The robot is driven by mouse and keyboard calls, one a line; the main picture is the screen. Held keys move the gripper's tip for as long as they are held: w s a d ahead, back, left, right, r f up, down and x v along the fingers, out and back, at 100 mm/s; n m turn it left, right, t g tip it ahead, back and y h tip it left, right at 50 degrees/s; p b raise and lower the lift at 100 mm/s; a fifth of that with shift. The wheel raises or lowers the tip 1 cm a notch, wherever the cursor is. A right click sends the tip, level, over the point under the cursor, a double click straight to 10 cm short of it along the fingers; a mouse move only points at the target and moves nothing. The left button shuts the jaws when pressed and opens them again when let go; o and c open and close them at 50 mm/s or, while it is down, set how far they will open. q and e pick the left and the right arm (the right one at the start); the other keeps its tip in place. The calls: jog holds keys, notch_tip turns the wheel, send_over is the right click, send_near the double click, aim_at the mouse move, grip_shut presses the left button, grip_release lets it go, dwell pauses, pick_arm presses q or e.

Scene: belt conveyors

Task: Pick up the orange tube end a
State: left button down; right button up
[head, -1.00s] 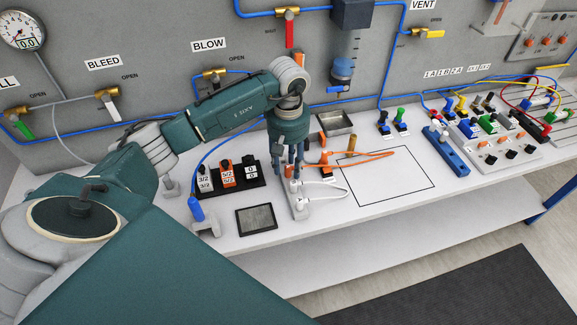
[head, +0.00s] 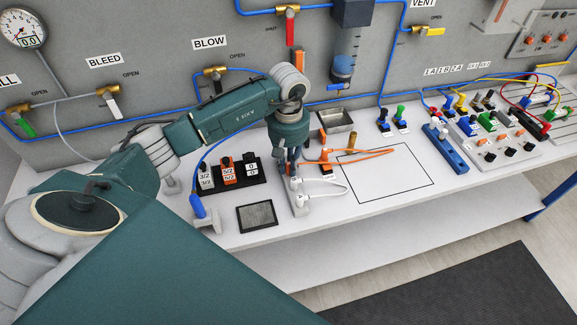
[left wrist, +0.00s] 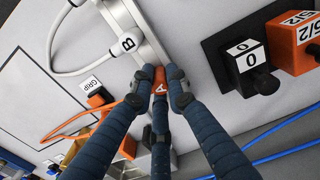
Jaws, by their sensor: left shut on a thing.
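The orange tube end a (left wrist: 160,76), marked with a letter A, shows in the left wrist view between my left gripper's blue fingers. My left gripper (head: 294,172) is shut on it, and the fingertips (left wrist: 160,92) press on its sides. It is at the grey-white block (head: 300,208); I cannot tell whether it is still seated there. In the head view the fingers mostly hide it. The orange tube (head: 365,154) loops to the right over the table. A white tube end marked B (left wrist: 128,44) sits on the same block. My right gripper is not in view.
Black-based blocks in black and orange (head: 228,172) stand left of the gripper. A dark square plate (head: 257,217) lies in front. A metal tray (head: 336,121) is behind to the right. The outlined table area (head: 390,185) is mostly clear.

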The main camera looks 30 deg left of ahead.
pick_arm(q)
jog(key=shift+r, duration=0.5)
notch_tip(320, 180, up, 10)
jog(key=b, duration=0.4)
notch_tip(320, 180, up, 9)
jog(key=p, duration=0.1)
send_over(289, 163)
